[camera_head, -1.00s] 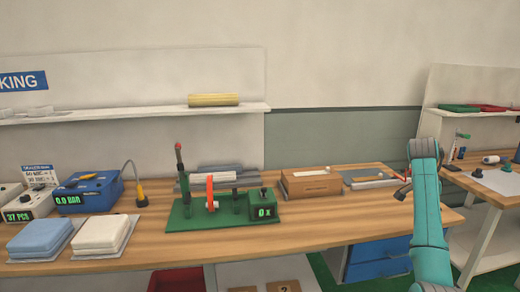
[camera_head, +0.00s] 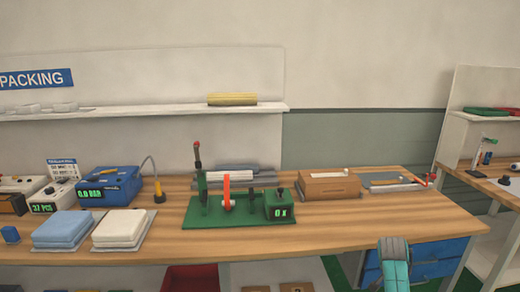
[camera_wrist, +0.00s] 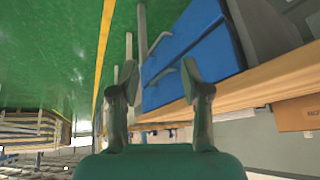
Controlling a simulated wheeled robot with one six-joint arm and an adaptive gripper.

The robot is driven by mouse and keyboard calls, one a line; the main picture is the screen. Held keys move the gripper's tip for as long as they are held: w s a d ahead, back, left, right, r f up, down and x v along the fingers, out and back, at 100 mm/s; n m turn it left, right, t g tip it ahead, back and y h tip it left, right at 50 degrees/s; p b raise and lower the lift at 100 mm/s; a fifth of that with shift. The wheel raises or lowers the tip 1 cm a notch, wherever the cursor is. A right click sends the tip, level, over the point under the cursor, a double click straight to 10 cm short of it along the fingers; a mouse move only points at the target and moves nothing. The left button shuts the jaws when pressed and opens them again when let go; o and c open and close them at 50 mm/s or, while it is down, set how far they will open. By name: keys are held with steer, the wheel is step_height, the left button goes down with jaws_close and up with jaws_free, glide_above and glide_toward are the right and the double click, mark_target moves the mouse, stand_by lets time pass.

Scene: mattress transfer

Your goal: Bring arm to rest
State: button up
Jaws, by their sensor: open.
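My gripper (camera_wrist: 160,85) shows in the wrist view with its two fingers apart and nothing between them. Beyond the fingers are the green floor and the blue drawers (camera_wrist: 190,50) under the wooden bench. In the head view my teal arm (camera_head: 394,268) is low at the bottom right, in front of the bench's front edge. The gripper itself cannot be made out there.
The wooden bench (camera_head: 340,224) carries a green press fixture (camera_head: 208,216), a blue pressure box (camera_head: 108,190), blue (camera_head: 62,229) and white (camera_head: 120,226) pads, and a cardboard box (camera_head: 328,187). A second table (camera_head: 490,190) stands at right. The bench's front right is clear.

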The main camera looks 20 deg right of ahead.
steer(key=s+a+f+n+t, duration=0.25)
steer(key=s+a+f, duration=0.45)
steer(key=a, duration=0.4)
steer(key=s+a+f+n+t, duration=0.2)
steer(key=s+a+f+n, duration=0.2)
steer(key=a+f, duration=0.7)
steer(key=s+a+r+n+t+y, duration=0.2)
steer(key=s+a+r+n+t, duration=0.15)
steer(key=s+a, duration=0.95)
steer(key=s+a+r+n+t+y, duration=0.2)
steer(key=s+a+r, duration=0.2)
steer(key=s+r, duration=0.6)
steer(key=s+a+r+n+t+y, duration=0.1)
steer(key=s+a+r, duration=0.4)
steer(key=s+r, duration=0.5)
steer(key=shift+s+r+n+t+y, duration=0.15)
steer(key=shift+s+n+t+y, duration=0.3)
steer(key=shift+n+t, duration=0.4)
